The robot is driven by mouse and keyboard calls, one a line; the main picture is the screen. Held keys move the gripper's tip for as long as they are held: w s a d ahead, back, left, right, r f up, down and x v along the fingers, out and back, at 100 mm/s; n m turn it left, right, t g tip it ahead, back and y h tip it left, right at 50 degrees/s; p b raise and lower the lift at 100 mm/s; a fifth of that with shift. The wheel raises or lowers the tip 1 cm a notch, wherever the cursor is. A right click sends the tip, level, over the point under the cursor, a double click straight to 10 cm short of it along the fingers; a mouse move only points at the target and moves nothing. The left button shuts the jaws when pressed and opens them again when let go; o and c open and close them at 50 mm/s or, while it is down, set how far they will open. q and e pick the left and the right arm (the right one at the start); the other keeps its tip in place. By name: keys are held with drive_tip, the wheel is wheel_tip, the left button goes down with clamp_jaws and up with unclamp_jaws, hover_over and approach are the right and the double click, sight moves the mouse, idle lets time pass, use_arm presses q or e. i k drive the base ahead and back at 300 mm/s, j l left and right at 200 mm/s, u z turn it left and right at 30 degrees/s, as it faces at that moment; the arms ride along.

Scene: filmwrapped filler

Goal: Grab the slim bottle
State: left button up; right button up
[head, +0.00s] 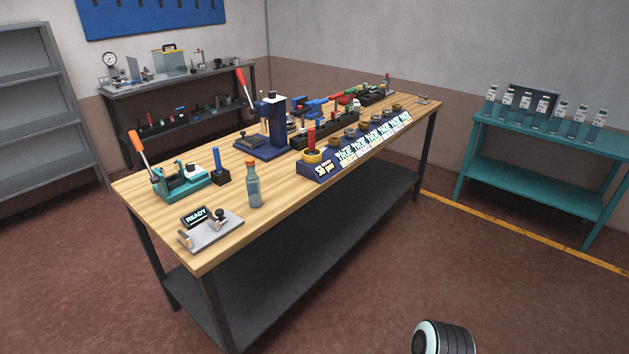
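A slim bottle (253,185) with a blue-grey body and an orange-red cap stands upright near the front edge of the wooden workbench (215,255). It is just right of a small grey device with a READY display (196,216). Nothing touches the bottle that I can see. Several other narrow bottles with pale labels (555,117) stand in a row on a teal table (540,140) at the right. Neither of my grippers is in view.
Behind the bottle are a teal lever tool (181,181) and a blue-handled tool in a black block (219,168). A blue press (270,125) and a sign-fronted rack (318,168) stand farther right. Bare wood surrounds the bottle. Open floor (500,270) lies in front.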

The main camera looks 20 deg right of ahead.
sight(254, 195)
drive_tip(key=u, duration=0.45)
drive_tip(key=i+l+u, duration=0.15)
drive_tip(key=l+u, duration=0.3)
drive_tip(key=i+l+u, duration=0.1)
drive_tip(key=l+u, duration=0.65)
drive_tip(key=l, duration=0.85)
